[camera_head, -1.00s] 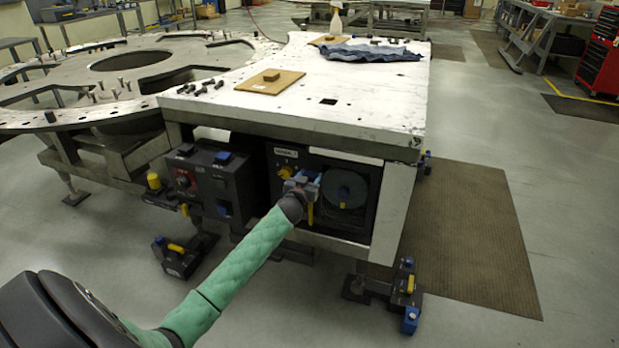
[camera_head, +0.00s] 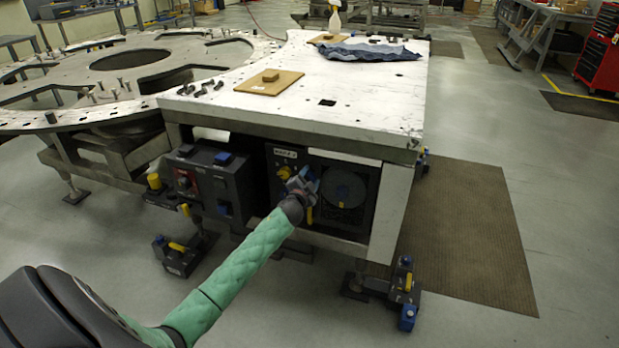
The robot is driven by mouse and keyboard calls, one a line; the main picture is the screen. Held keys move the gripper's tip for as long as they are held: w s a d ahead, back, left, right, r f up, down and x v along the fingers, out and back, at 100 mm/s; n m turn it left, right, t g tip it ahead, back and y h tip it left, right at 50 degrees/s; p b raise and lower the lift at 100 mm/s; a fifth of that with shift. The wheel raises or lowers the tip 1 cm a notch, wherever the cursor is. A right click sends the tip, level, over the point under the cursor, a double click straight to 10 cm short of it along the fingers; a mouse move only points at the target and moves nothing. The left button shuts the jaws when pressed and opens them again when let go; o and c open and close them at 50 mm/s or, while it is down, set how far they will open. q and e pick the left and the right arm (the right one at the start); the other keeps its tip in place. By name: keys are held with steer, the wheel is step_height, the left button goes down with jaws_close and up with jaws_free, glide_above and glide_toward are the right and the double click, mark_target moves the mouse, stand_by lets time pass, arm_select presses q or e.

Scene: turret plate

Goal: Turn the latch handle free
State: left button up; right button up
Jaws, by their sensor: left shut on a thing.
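The latch handle is a yellow part (camera_head: 310,214) on the dark panel (camera_head: 369,211) under the front edge of the white-topped table. Only small yellow bits of it show around my gripper. My left gripper (camera_head: 303,184) is at the panel, shut on the handle, and it is tilted. My left arm, in a green sleeve, comes up from the lower left and hides part of the panel. A round dark disc (camera_head: 342,188) sits on the panel just right of the gripper. My right gripper is not in view.
A dark control box (camera_head: 205,188) with a red part stands left of the panel. Above is the table top (camera_head: 370,95) with a wooden board (camera_head: 269,82), bolts and a blue cloth (camera_head: 365,51). A brown mat (camera_head: 470,235) lies on the floor at right.

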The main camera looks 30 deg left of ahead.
arm_select(q)
steer(key=m, duration=0.5)
steer(key=shift+f+p, duration=0.15)
steer(key=shift+p, duration=0.2)
steer(key=shift+d+m, duration=0.1)
steer(key=shift+m, duration=1)
steer(key=shift+f, duration=0.1)
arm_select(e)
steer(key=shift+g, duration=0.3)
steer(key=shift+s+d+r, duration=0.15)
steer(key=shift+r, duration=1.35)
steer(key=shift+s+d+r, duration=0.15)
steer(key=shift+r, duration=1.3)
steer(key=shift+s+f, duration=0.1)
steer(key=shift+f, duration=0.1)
arm_select(q)
steer(key=o, duration=0.9)
steer(key=shift+o, duration=0.4)
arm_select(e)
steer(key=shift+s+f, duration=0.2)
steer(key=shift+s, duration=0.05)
